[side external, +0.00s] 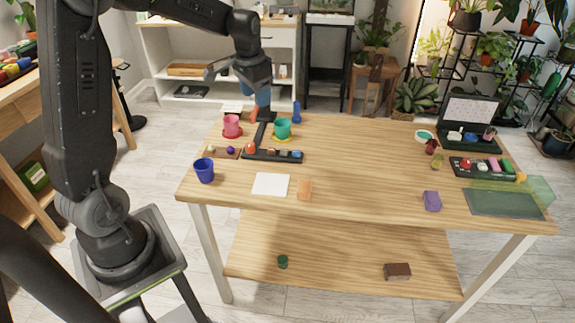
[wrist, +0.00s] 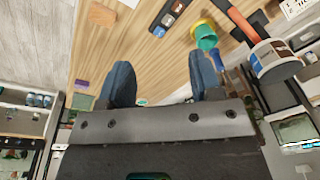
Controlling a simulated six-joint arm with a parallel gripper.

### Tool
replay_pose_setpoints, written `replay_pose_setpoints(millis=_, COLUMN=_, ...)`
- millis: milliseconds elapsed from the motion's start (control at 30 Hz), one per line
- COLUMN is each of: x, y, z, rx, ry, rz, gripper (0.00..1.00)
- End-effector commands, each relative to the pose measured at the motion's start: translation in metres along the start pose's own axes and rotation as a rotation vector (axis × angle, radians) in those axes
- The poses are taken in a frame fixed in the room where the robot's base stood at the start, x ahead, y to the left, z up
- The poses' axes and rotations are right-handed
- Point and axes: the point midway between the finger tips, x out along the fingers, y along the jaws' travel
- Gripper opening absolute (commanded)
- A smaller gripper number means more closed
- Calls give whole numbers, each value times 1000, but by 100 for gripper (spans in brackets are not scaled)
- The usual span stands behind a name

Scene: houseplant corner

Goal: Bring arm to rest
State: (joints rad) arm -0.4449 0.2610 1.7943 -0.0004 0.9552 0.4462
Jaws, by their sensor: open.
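My gripper (side external: 238,74) is held above the back left part of the wooden table (side external: 350,160) in the side view. In the wrist view my gripper (wrist: 160,76) has its two dark blue fingers spread wide apart. Nothing is between them, and table top and floor show past them. A green cup (side external: 282,128) on a yellow saucer stands on the table below and to the right of my gripper. It also shows in the wrist view (wrist: 204,38), beyond the right finger. My gripper's fingertips are partly unclear in the side view.
Near my gripper stand a pink cup (side external: 232,126), a black tray (side external: 262,154) and a blue bottle (side external: 297,111). A blue cup (side external: 204,170) and white paper (side external: 271,184) lie nearer the front. The table's middle is mostly clear. A black case (side external: 468,120) stands at the right.

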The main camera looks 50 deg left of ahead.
Motion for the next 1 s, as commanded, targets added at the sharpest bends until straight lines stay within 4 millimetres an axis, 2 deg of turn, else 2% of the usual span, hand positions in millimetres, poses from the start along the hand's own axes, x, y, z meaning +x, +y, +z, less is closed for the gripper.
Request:
replay_pose_setpoints(millis=33, x=-20, y=22, z=9, rx=7, ry=32, rz=-9, gripper=59)
replay_pose_setpoints(millis=200, x=-66, y=81, z=48, rx=5, ry=124, rz=-18, gripper=59)
replay_pose_setpoints(millis=333, x=-89, y=119, z=86, rx=2, ry=196, rz=-12, gripper=59)
replay_pose_setpoints(millis=500, x=-102, y=158, z=140, rx=-3, ry=286, rz=12, gripper=59)
replay_pose_setpoints(millis=700, x=-102, y=180, z=182, rx=-10, ry=356, rz=44, gripper=59)
replay_pose_setpoints(millis=833, x=-100, y=184, z=193, rx=-14, ry=372, rz=54, gripper=59)
replay_pose_setpoints(millis=1000, x=-99, y=185, z=195, rx=-15, ry=373, rz=56, gripper=59)
